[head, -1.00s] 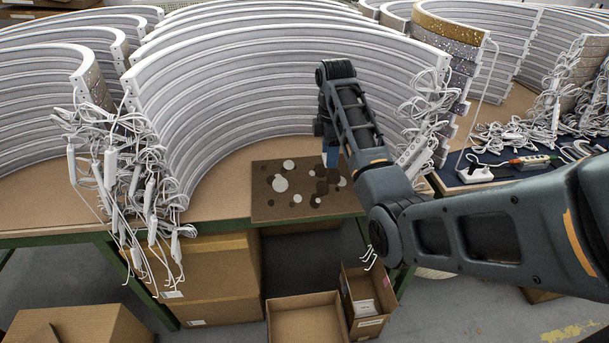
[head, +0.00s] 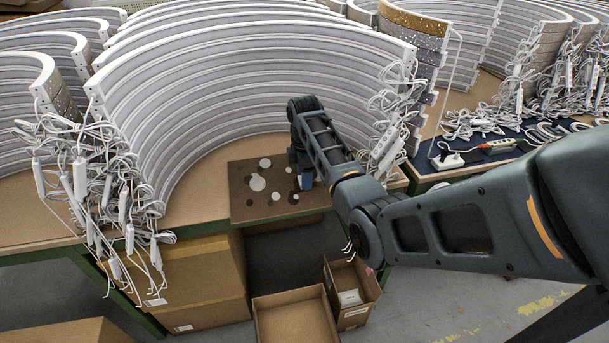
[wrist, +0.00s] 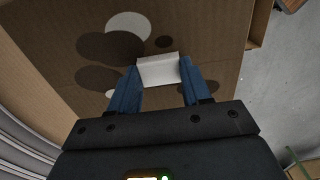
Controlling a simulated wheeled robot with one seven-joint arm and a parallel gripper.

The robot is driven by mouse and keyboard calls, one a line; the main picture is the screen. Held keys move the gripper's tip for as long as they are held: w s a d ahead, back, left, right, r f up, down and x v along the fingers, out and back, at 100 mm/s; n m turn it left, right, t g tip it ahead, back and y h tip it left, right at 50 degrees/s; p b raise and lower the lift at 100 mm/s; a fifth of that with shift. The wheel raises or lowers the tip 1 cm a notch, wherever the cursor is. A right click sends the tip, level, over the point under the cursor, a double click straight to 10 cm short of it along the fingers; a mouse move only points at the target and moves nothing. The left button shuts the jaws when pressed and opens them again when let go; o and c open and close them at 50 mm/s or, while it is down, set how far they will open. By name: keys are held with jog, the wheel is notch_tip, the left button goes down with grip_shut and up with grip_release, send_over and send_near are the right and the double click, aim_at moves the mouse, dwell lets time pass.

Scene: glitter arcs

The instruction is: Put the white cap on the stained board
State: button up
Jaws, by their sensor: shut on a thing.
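The stained board (head: 243,209) lies flat at the front edge of the workbench, brown with white and dark round spots. It also fills much of the wrist view (wrist: 205,22). My gripper (head: 305,183) is over the right part of the board, pointing down. In the wrist view its blue fingers (wrist: 160,80) are shut on the white cap (wrist: 158,68), a small pale block between the tips. The cap is over the board's spotted surface. I cannot tell whether it touches the board. In the head view my arm and fingers hide the cap.
White curved strips (head: 230,80) stand stacked close behind the board. Tangled white cables (head: 95,190) hang at the left, and more cables (head: 390,125) hang right of my gripper. Open cardboard boxes (head: 295,318) stand on the floor below. Bare bench shows left of the board.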

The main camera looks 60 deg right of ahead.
jog(key=shift+f, duration=0.1)
jog(key=o, duration=1)
notch_tip(320, 180, up, 12)
jog(key=shift+p, duration=0.3)
